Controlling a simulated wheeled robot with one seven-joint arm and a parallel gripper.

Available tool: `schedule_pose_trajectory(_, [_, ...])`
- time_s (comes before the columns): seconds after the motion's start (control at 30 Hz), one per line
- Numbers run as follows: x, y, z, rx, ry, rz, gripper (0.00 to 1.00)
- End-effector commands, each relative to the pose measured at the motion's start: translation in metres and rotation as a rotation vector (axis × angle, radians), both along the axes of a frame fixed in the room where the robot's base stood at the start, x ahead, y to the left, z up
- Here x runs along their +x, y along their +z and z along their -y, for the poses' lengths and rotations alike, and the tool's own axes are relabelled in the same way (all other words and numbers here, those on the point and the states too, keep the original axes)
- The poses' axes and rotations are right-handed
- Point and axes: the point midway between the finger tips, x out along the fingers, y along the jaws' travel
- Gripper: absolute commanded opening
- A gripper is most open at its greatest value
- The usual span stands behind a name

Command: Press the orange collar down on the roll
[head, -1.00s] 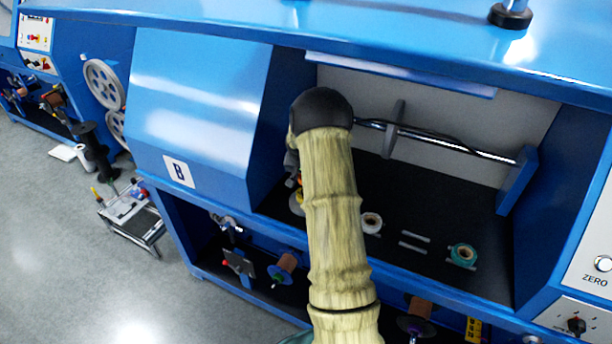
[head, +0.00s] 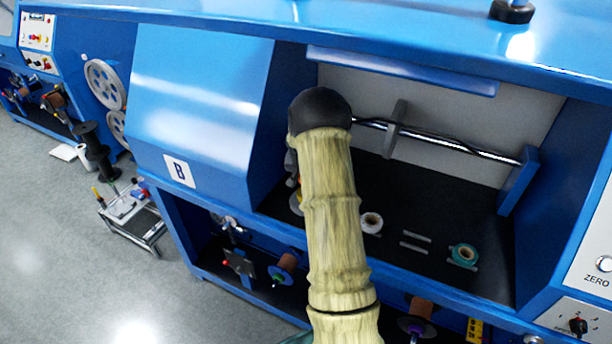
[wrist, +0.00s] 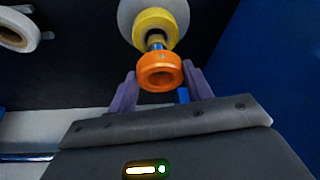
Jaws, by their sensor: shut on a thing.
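The orange collar (wrist: 160,72) is between the two purple fingers of my gripper (wrist: 158,88) in the wrist view. My gripper is shut on it. Just beyond the collar is a blue shaft piece (wrist: 156,42), then a yellow ring (wrist: 154,26) on a pale disc-shaped roll (wrist: 127,14). A gap with the shaft shows between collar and yellow ring, so the collar stands off the roll.
A white roll (head: 371,222) and a teal roll (head: 463,254) lie on the dark machine floor to the right. A blue wall (wrist: 266,62) stands close on the right in the wrist view. A metal rod (head: 456,145) spans the recess behind.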

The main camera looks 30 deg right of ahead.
Motion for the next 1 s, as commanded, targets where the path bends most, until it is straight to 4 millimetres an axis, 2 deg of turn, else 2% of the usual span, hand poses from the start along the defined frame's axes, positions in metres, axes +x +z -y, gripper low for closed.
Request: schedule_pose_trajectory(1.0, [0.001, -0.027, 0.0, 0.0, 0.001, 0.0, 0.28])
